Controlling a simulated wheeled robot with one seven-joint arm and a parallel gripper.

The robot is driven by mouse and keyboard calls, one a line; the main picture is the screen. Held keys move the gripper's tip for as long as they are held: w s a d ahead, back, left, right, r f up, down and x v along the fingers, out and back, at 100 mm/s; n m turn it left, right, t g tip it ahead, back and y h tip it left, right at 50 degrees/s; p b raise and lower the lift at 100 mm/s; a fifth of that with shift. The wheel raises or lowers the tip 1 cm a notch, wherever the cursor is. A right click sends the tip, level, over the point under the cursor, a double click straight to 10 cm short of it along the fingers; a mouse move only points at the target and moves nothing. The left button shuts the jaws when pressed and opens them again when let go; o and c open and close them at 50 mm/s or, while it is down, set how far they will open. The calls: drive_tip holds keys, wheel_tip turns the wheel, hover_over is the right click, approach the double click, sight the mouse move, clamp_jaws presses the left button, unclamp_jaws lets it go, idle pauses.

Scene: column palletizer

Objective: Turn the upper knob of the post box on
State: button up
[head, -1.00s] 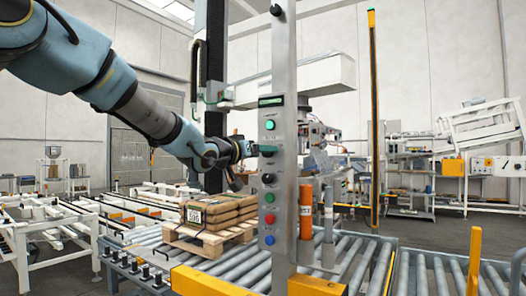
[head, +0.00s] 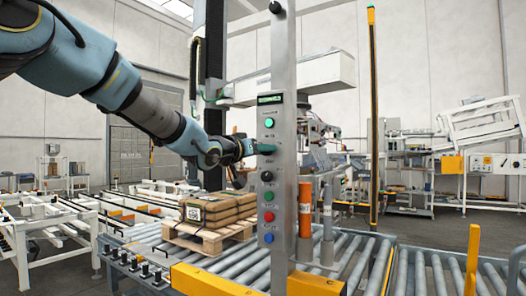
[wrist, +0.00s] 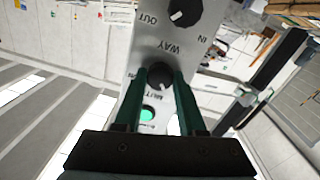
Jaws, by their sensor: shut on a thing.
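The post box (head: 283,120) is a tall grey metal column with a small display, coloured buttons and black knobs on its face. My gripper (head: 262,148) reaches it from the left, at the upper knob's height, and hides that knob in the head view. In the wrist view, which is upside down, my gripper (wrist: 160,74) has its two green fingers on either side of the black upper knob (wrist: 159,76), shut on it.
A green button (wrist: 148,112) is close to the fingers, next to the upper knob.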

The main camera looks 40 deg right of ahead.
clamp_jaws()
drive_tip(key=shift+s+f+m+y+b, duration=0.1)
drive_tip(key=shift+m+y+b, duration=0.2)
drive_tip(key=shift+m+b, duration=5.5)
drive_tip(key=m+p, duration=0.4)
drive_tip(key=o, duration=1)
unclamp_jaws()
